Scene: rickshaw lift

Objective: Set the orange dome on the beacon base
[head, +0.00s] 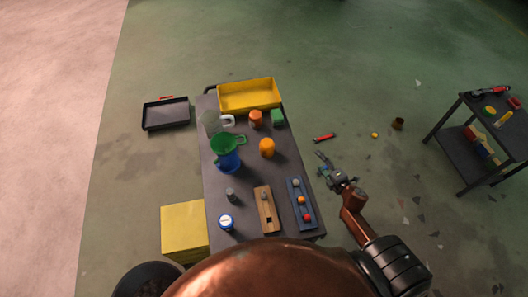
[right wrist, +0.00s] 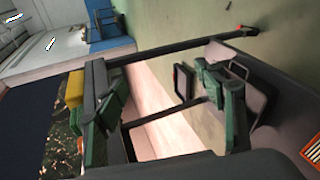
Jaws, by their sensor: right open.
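An orange dome-topped piece (head: 267,147), which looks like the orange dome, stands on the grey table (head: 245,165) right of a blue jug. A shorter red-orange cylinder (head: 256,118) stands behind it. I cannot tell for sure which thing is the beacon base. My right gripper (head: 327,168) is off the table's right edge, apart from the dome. It is open and empty; its two fingers stand wide apart in the right wrist view (right wrist: 165,108). My left gripper is not in view.
A yellow bin (head: 249,95) stands at the table's back, with a green block (head: 278,117) near it. A green-and-blue jug (head: 227,158), a wooden board (head: 266,210) and a blue tray (head: 300,203) share the table. A dark cart (head: 478,135) stands at right.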

